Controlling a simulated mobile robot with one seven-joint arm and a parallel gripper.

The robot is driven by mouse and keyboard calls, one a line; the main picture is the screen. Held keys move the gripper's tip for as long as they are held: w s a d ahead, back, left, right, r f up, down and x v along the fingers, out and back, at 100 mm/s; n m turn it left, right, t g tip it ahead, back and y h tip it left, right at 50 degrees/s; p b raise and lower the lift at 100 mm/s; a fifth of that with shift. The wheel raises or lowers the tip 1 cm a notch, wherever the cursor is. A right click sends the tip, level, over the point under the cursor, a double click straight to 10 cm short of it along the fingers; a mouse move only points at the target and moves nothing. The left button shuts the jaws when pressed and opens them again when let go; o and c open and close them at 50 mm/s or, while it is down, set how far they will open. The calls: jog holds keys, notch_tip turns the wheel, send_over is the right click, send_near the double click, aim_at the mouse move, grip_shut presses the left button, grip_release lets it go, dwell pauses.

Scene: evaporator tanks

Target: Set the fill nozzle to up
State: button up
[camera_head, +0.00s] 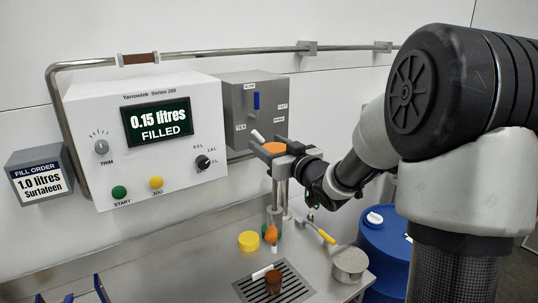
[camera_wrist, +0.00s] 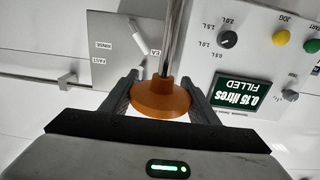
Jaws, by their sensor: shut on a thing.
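My gripper (camera_head: 283,155) is shut on an orange knob (camera_head: 274,147) at the top of the metal rods of the fill nozzle. In the wrist view the knob (camera_wrist: 160,98) sits between the two fingers, with a metal rod running up from it in the picture. The fingers partly hide the knob in the head view.
A white control panel (camera_head: 90,135) reads 0.15 litres FILLED. A grey switch box (camera_head: 235,95) is beside it, behind my gripper. A steel pan (camera_head: 350,262), yellow cap (camera_head: 249,240) and yellow-handled tool (camera_head: 327,236) are on the bench. A blue drum (camera_head: 385,240) is at right.

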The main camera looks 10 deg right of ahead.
notch_tip(320, 180, up, 10)
jog(key=p, duration=0.4)
jog(key=shift+r+p, duration=0.25)
jog(key=shift+p, duration=0.05)
jog(key=shift+r, duration=0.1)
jog(key=o, duration=1.3)
jog(key=shift+o, duration=1)
jog(key=shift+f, duration=0.2)
jog(key=p+v, duration=0.2)
jog(key=v, duration=1.5)
jog(key=shift+s, duration=0.15)
jog(key=shift+d, duration=0.1)
